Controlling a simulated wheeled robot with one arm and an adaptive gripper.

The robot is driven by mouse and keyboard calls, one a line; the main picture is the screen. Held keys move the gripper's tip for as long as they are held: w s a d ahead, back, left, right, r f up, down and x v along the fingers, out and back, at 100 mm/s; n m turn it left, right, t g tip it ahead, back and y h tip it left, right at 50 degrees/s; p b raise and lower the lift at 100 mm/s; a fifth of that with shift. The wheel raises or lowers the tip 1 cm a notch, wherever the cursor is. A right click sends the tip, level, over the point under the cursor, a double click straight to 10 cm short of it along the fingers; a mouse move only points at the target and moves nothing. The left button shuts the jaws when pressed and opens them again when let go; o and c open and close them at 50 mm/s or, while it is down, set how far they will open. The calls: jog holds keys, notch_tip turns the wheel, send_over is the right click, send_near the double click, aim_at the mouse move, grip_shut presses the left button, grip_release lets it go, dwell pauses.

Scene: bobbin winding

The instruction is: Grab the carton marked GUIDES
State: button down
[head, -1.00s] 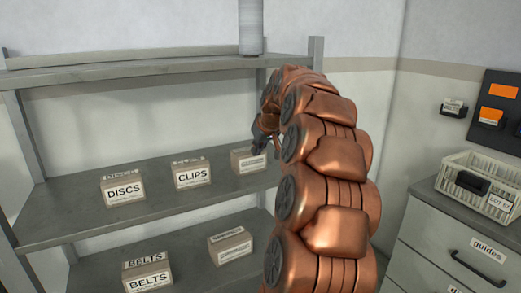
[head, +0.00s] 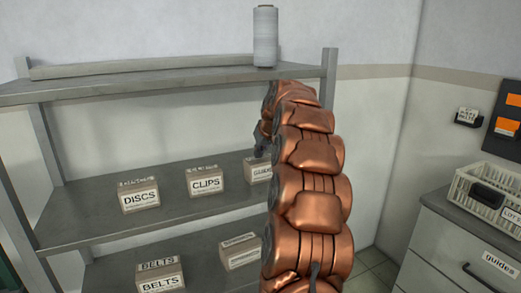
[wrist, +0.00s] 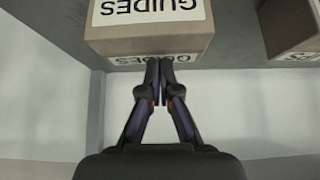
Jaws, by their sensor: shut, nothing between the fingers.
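The carton marked GUIDES (head: 256,173) stands on the middle shelf, right of the CLIPS carton; my arm hides its right part in the head view. In the wrist view the GUIDES carton (wrist: 150,32) fills the top centre, with its label upside down. My gripper (wrist: 160,63) is shut and empty. Its fingertips overlap the edge of the carton's nearer face in the picture; I cannot tell whether they touch it. In the head view my gripper (head: 261,145) shows small and dark, just above the GUIDES carton.
A DISCS carton (head: 140,197) and a CLIPS carton (head: 206,182) stand left on the same shelf. A BELTS carton (head: 159,276) and another carton (head: 238,252) are on the shelf below. A drawer cabinet (head: 455,245) is at right.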

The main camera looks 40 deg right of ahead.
jog(key=shift+f+b, duration=0.4)
jog(key=shift+f, duration=0.1)
jog(key=shift+s+f, duration=0.1)
jog(key=shift+f, duration=0.05)
jog(key=shift+f, duration=0.1)
jog(key=shift+s+a+b, duration=0.15)
jog(key=shift+s+b, duration=0.15)
jog(key=shift+b, duration=0.05)
jog(key=s+a+b, duration=0.1)
jog(key=s, duration=0.1)
jog(key=s+b, duration=0.2)
jog(key=s, duration=0.1)
jog(key=s+a+b, duration=0.1)
jog(key=s+b, duration=0.1)
jog(key=shift+s+a+f, duration=0.2)
jog(key=shift+a+f, duration=0.1)
jog(key=shift+f, duration=0.05)
jog(key=shift+s+a, duration=0.15)
jog(key=shift+s, duration=0.15)
jog(key=shift+f, duration=0.1)
jog(key=shift+r, duration=0.8)
